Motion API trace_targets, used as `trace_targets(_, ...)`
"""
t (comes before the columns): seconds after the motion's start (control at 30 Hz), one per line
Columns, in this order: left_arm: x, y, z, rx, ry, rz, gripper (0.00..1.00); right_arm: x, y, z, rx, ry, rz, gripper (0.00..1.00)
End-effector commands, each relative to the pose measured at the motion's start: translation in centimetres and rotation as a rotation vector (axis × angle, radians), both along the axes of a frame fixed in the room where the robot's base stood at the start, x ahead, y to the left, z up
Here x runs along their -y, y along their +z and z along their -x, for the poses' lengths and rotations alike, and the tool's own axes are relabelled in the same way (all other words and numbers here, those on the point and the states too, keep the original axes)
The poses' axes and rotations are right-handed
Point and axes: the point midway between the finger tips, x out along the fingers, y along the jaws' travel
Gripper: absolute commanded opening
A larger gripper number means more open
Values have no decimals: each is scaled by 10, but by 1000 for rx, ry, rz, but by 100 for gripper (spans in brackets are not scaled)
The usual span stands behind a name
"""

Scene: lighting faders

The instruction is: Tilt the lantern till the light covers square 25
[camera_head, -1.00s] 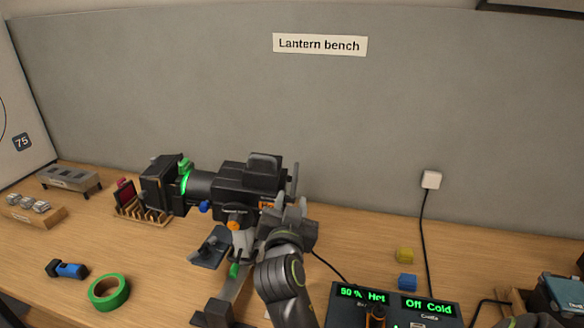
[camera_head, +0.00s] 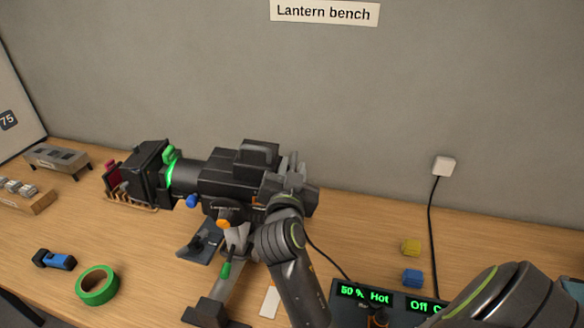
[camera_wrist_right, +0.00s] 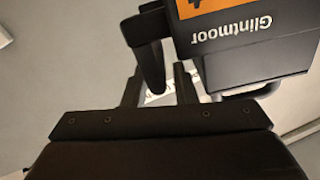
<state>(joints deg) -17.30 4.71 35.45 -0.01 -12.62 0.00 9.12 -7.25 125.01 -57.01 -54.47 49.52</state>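The black lantern (camera_head: 225,180) stands on its stand (camera_head: 226,290), its front end with a green-ringed lens pointing left. An orange knob (camera_head: 224,223) and a blue knob (camera_head: 192,201) sit on its side. My right gripper (camera_head: 290,172) is at the lantern's rear. In the right wrist view, the gripper's two fingers (camera_wrist_right: 158,88) are apart, with a dark handle (camera_wrist_right: 149,62) between them. A gap shows beside the handle, so it does not look clamped. The lantern's rear body shows beside it. The board (camera_head: 14,115) at far left shows "75"; square 25 is out of view. My left gripper is not in view.
A control box (camera_head: 345,310) with green displays reading "50 % Hot" and part of "Off" stands at the front right. Yellow (camera_head: 411,247) and blue (camera_head: 413,279) blocks lie behind it. Green tape (camera_head: 97,286) and a blue flashlight (camera_head: 56,260) lie at front left.

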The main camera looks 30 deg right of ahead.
Motion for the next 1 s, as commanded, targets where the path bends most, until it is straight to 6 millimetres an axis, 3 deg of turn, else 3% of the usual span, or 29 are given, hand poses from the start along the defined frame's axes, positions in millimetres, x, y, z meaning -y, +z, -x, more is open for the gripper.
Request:
trace_targets(0.03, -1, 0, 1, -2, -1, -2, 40, 0, 0, 0, 0, 0, 0, 19)
trace_targets(0.2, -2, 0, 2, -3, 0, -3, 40, 0, 0, 0, -1, 0, -1, 0)
trace_targets(0.53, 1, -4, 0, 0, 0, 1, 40, 0, -3, 0, 3, 0, -7, 0)
trace_targets(0.83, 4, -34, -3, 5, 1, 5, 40, 6, -21, 4, 65, 1, -79, 0)
trace_targets(1.0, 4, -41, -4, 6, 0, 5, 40, 8, -23, 6, 92, 0, -112, 0)
